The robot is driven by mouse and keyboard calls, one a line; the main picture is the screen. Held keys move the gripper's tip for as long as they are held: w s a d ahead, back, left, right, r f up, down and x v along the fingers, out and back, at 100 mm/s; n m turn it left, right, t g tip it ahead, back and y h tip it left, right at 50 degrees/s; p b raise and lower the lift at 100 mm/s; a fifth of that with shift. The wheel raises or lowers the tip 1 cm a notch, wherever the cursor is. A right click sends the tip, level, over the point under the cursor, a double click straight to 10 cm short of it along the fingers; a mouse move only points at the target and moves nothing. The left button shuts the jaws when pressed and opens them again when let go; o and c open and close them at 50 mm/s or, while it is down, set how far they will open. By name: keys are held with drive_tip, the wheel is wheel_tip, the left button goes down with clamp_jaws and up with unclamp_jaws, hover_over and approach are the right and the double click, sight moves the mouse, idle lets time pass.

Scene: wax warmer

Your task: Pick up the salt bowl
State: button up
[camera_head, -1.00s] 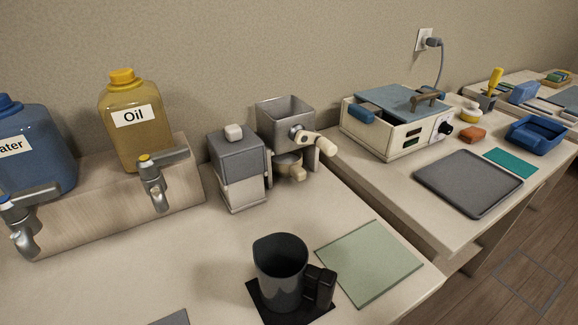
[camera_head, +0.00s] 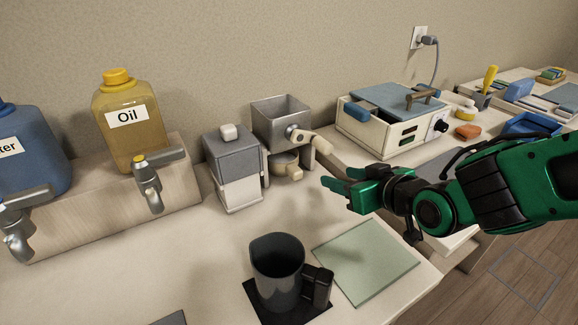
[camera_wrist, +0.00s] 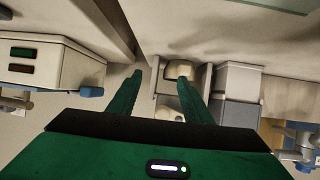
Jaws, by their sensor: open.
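A small beige bowl (camera_head: 286,164), which I take to be the salt bowl, sits under the metal hopper of a hand-cranked grinder (camera_head: 282,122). Its inside cannot be made out. My gripper (camera_head: 336,179) is open and empty, above the counter to the right of the bowl and a little nearer the front, with fingers pointing left. In the wrist view my gripper's two green fingers (camera_wrist: 160,80) are apart, with the grinder beyond the right one. A pale rounded part (camera_wrist: 184,71) shows near that fingertip; I cannot tell if it is bowl or crank.
A grey-and-white box (camera_head: 234,168) stands just left of the grinder. The crank handle (camera_head: 316,141) juts out above the bowl's right. A dark mug (camera_head: 277,262) and a green mat (camera_head: 366,262) lie in front. The wax warmer (camera_head: 392,120) is behind my arm.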

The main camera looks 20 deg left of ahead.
drive_tip(key=n+y, duration=0.1)
approach(299, 172)
drive_tip(key=shift+w+a+r, duration=0.1)
drive_tip(key=shift+w+a, duration=0.1)
drive_tip(key=shift+w, duration=0.35)
drive_tip(key=x, duration=0.4)
drive_tip(key=shift+s+f+x, duration=0.15)
drive_tip(key=shift+x, duration=1.1)
drive_tip(key=shift+s+f+x, duration=0.15)
drive_tip(key=shift+x, duration=1.1)
drive_tip(key=shift+w+a+f, duration=0.2)
drive_tip(key=shift+w+a, duration=0.25)
drive_tip(key=shift+a, duration=0.05)
clamp_jaws()
